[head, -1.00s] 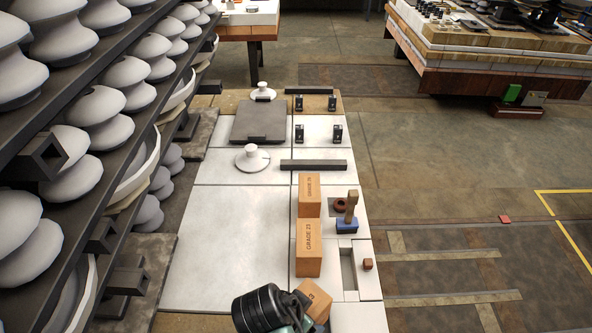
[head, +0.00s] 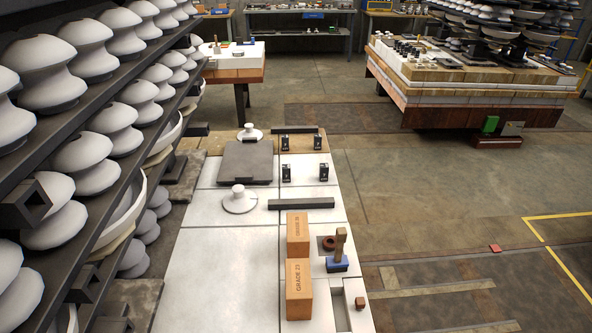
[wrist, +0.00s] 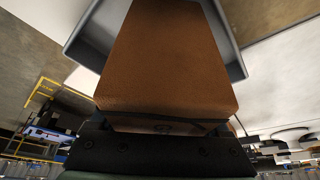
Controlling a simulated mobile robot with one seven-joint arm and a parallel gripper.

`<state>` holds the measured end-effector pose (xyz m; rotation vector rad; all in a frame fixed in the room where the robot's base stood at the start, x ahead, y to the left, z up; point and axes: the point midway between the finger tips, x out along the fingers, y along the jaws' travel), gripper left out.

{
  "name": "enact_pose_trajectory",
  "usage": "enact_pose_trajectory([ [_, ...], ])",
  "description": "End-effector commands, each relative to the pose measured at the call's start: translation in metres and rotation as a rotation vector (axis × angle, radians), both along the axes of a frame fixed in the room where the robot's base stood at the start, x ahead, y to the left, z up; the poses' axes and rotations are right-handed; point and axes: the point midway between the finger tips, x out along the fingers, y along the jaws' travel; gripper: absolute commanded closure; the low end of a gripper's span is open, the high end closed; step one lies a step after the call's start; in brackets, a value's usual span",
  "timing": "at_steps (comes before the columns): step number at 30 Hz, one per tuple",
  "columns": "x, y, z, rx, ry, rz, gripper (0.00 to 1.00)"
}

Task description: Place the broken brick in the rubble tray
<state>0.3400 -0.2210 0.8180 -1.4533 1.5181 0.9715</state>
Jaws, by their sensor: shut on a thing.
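My gripper (wrist: 166,128) is shut on an orange-brown brick (wrist: 168,60), which fills the middle of the wrist view. Its broken edge cannot be made out there. A grey, raised-rim tray (wrist: 236,62) shows behind the brick on both sides; it looks like the rubble tray. Its floor is mostly hidden by the brick, and I cannot tell whether the two touch. My gripper, the held brick and the tray are out of the head view.
Two upright orange blocks (head: 299,290) marked GRADE stand on the white bench (head: 222,265). Beside them are a blue-based tool (head: 337,263), a dark red ring (head: 328,243) and a small brown cube (head: 360,303). Insulator shelves (head: 75,210) line the left.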

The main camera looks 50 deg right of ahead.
Motion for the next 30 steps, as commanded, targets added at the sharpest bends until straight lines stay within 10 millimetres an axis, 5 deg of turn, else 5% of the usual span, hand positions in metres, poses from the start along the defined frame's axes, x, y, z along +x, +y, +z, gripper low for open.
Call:
enact_pose_trajectory([
  [1, 0.001, -0.001, -0.002, -0.002, -0.002, 0.001, 1.00],
  [2, 0.000, 0.000, -0.003, 0.000, 0.000, 0.000, 0.18],
  [5, 0.000, 0.000, -0.002, 0.000, 0.000, 0.000, 0.00],
  [17, 0.001, 0.003, 0.010, -0.001, -0.002, 0.001, 0.00],
  [30, 0.003, 0.037, 0.091, -0.001, -0.004, 0.004, 0.00],
])
